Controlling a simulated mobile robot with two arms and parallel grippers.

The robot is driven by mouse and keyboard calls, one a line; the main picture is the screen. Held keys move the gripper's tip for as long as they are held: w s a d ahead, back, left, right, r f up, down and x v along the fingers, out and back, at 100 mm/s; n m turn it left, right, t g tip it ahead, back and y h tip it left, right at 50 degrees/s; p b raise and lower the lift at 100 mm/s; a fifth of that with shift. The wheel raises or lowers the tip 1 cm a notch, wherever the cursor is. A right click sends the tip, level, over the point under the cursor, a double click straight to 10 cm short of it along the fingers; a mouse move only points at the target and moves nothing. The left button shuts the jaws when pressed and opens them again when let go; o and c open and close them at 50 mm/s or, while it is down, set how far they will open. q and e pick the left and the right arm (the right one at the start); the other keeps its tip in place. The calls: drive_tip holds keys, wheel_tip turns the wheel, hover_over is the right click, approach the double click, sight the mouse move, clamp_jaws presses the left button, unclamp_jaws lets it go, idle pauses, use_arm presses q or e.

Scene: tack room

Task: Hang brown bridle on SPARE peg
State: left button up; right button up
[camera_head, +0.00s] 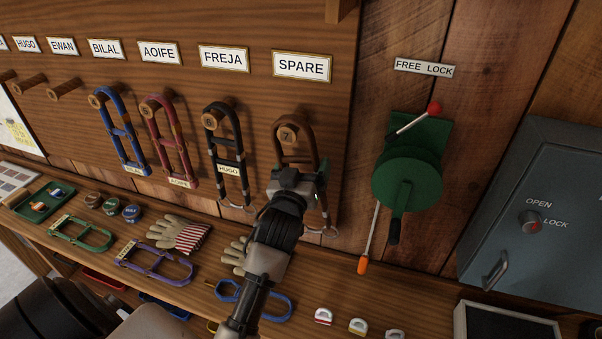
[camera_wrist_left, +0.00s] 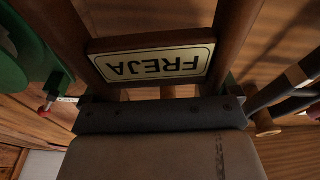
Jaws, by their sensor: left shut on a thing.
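The brown bridle (camera_head: 312,150) hangs at the SPARE peg (camera_head: 287,134), under the SPARE sign (camera_head: 302,66). The peg's end, marked 7, shows inside the bridle's top loop; I cannot tell whether the strap rests on the peg. My left gripper (camera_head: 298,178) is shut on the bridle's lower part and covers much of it. A metal ring hangs below at right. In the left wrist view the bridle's brown straps (camera_wrist_left: 232,40) carry a FREJA tag (camera_wrist_left: 152,62), seen upside down. My right gripper is not in view.
A black bridle tagged HUGO (camera_head: 227,150) hangs close on the left, under the FREJA sign. A green winch (camera_head: 408,178) with a red-knobbed lever is on the right. The shelf below holds gloves (camera_head: 178,234), more bridles and small items. A grey cabinet (camera_head: 560,210) stands far right.

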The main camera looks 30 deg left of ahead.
use_arm(q)
drive_tip(key=shift+w+a+f+b, duration=0.2)
drive_tip(key=shift+w+b, duration=0.05)
drive_tip(key=shift+w, duration=0.45)
drive_tip(key=shift+w+a+f+b, duration=0.15)
drive_tip(key=shift+w+b, duration=0.05)
drive_tip(key=shift+w, duration=0.45)
